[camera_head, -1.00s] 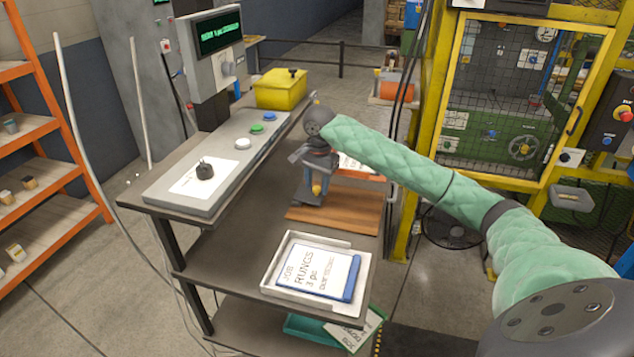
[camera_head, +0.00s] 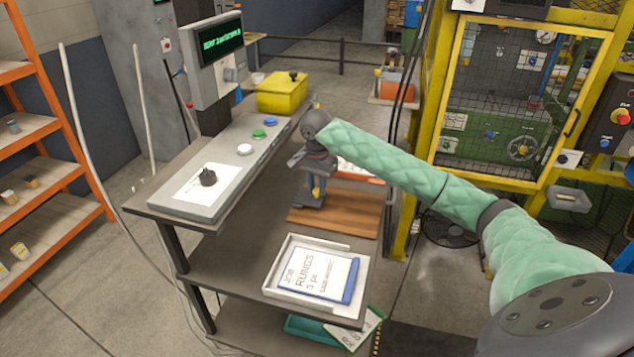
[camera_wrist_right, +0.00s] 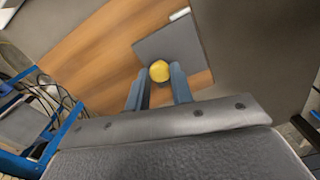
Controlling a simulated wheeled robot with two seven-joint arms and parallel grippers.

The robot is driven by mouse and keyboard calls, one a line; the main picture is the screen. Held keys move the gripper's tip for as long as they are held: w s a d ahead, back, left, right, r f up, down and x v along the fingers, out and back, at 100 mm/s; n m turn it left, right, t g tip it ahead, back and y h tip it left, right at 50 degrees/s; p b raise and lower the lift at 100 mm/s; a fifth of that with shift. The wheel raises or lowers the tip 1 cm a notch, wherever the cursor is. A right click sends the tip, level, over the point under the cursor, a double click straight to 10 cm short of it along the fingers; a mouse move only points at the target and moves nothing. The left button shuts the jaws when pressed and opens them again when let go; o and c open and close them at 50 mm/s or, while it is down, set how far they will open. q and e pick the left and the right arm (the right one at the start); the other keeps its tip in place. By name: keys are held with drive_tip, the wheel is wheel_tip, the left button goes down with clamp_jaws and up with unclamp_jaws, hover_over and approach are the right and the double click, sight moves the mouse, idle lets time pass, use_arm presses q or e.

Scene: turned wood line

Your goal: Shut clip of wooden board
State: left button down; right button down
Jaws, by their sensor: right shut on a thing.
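The wooden board (camera_head: 345,220) lies on the bench's upper surface, behind the white tray. It also shows in the wrist view (camera_wrist_right: 85,62) as a striped brown surface. The clip is a dark grey plate (camera_wrist_right: 190,42) with a round yellow knob (camera_wrist_right: 159,71) at its near edge. My right gripper (camera_head: 315,191) points down over the board's left part. In the wrist view its two blue-grey fingers (camera_wrist_right: 159,88) are on both sides of the yellow knob, shut on it. The fingers partly hide the clip in the head view. My left gripper is out of view.
A white tray (camera_head: 355,254) with a blue-edged job card stands in front of the board. A grey button panel (camera_head: 222,196) runs along the left, with a yellow box (camera_head: 282,92) behind it. A yellow-framed machine cage (camera_head: 447,95) stands at right.

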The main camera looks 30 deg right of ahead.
sight(316, 190)
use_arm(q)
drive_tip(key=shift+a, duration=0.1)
use_arm(e)
drive_tip(key=c, duration=1.2)
unclamp_jaws()
drive_tip(key=shift+r, duration=0.2)
drive_tip(key=shift+r+b, duration=0.4)
wheel_tip(316, 190, up, 6)
drive_tip(key=shift+f+b, duration=0.15)
drive_tip(key=shift+b, duration=0.75)
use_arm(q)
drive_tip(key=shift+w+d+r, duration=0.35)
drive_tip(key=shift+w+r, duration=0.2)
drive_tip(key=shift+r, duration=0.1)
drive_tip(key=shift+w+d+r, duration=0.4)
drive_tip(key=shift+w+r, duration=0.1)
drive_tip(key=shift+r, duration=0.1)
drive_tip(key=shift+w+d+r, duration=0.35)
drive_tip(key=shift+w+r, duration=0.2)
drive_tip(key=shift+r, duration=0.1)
use_arm(e)
drive_tip(key=shift+r, duration=0.5)
